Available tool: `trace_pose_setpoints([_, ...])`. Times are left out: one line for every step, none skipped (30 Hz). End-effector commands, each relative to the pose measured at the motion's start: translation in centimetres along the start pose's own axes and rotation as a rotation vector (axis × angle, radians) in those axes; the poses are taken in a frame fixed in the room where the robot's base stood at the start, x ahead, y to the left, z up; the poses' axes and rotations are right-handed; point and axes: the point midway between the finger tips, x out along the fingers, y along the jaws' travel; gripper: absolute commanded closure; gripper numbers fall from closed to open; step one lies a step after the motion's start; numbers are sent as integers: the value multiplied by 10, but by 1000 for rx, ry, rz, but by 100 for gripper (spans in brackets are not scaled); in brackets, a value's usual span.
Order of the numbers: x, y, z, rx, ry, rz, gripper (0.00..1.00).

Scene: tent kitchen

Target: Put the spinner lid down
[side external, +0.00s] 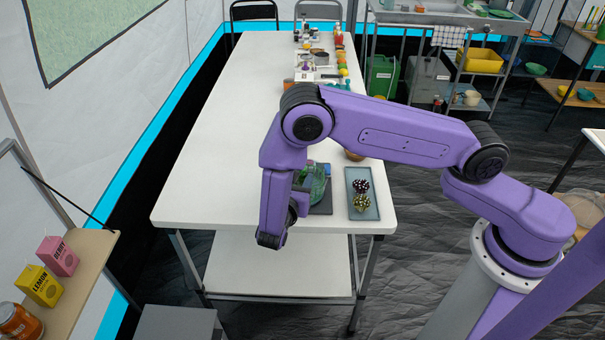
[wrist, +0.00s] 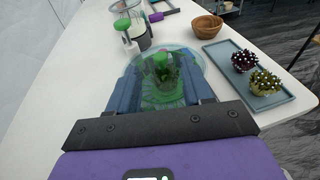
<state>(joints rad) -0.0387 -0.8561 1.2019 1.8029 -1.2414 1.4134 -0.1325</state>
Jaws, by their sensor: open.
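A clear, green-tinted round thing (wrist: 196,62) with a green middle sits between and just beyond my fingers in the wrist view. I cannot tell whether it is the spinner lid alone or the lid on a bowl. In the side external view a green see-through piece (side external: 317,182) shows at the table's near end, partly hidden by my arm. My gripper (wrist: 170,88) is open, with one dark blue finger on either side of the green middle. I cannot tell whether the fingers touch it. In the side view the fingers are hidden behind my arm.
A blue-grey tray (side external: 365,211) with two spotted, knobbly pieces (side external: 361,193) lies to the right. A brown bowl (wrist: 206,26) stands beyond. A clear container (wrist: 124,8) and a white-and-green device (wrist: 137,35) stand further left. The white table (side external: 215,130) is bare on its left side.

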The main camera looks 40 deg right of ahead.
Motion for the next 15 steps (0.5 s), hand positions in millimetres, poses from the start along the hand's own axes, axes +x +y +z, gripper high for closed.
trace_pose_setpoints([2, 0, 0, 1, 0, -1, 50])
trace_pose_setpoints([4, 0, 0, 1, 0, -1, 50])
trace_pose_setpoints([8, 0, 0, 1, 0, -1, 50])
trace_pose_setpoints([11, 0, -1, 1, 0, -2, 50])
trace_pose_setpoints([14, 0, -1, 1, 0, -3, 50])
trace_pose_setpoints([21, -1, -2, 0, 0, -4, 50])
trace_pose_setpoints([25, 0, -2, 0, 0, -4, 50])
trace_pose_setpoints([30, 0, -3, 0, 0, -3, 50])
trace_pose_setpoints([35, 0, -3, 1, 0, -4, 50])
trace_pose_setpoints([39, 0, -3, 1, 0, -3, 50])
trace_pose_setpoints([42, 0, -3, 1, 0, -2, 50])
trace_pose_setpoints([46, 0, -3, 1, 0, -2, 50])
trace_pose_setpoints([49, 0, -3, 1, 0, -1, 50])
trace_pose_setpoints([51, 0, -3, 1, 0, 0, 50])
trace_pose_setpoints([52, 0, -3, 0, 0, 1, 50])
